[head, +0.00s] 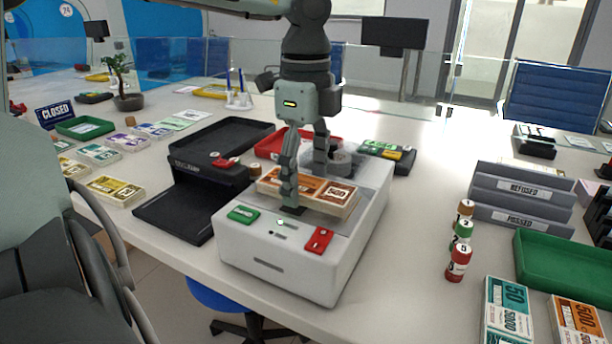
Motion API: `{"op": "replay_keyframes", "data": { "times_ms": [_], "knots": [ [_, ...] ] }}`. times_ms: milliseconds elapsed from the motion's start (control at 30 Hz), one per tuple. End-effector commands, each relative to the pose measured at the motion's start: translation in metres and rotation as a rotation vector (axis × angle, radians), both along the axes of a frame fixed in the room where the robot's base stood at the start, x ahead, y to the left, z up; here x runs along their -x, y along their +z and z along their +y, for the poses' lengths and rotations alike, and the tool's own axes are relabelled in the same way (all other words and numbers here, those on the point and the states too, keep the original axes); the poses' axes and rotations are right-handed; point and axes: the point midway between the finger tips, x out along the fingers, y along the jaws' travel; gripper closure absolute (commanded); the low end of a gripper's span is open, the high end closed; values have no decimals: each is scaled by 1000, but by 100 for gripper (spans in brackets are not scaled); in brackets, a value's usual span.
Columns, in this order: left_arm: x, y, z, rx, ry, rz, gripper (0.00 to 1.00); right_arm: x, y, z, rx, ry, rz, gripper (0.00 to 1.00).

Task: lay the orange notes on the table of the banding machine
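The white banding machine (285,268) stands on the counter in the middle of the head view. The orange notes (338,193), a flat brown-and-orange stack, are at its top, level. My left gripper (305,185) points down from above with one finger at the near side of the stack and the other at the far side. It looks shut on the notes. The finger hides part of the stack, and I cannot tell whether its underside touches the machine's table. My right gripper is not in view.
A green button (243,214) and a red button (319,240) are on the machine's near top edge. A black device (185,200) stands left. Rolls (459,262), a green tray (565,265) and grey holders (520,200) stand right. Several note stacks (115,189) lie at left.

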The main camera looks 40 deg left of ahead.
Motion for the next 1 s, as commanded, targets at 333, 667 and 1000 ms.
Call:
{"op": "replay_keyframes", "data": {
  "times_ms": [333,667,1000],
  "knots": [
    [0,6,0,1,0,0,28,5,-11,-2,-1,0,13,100],
    [-1,75,1,-3,2,-4,28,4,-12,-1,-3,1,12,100],
    [0,120,0,-1,1,-1,28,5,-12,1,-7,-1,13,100]
  ]
}}
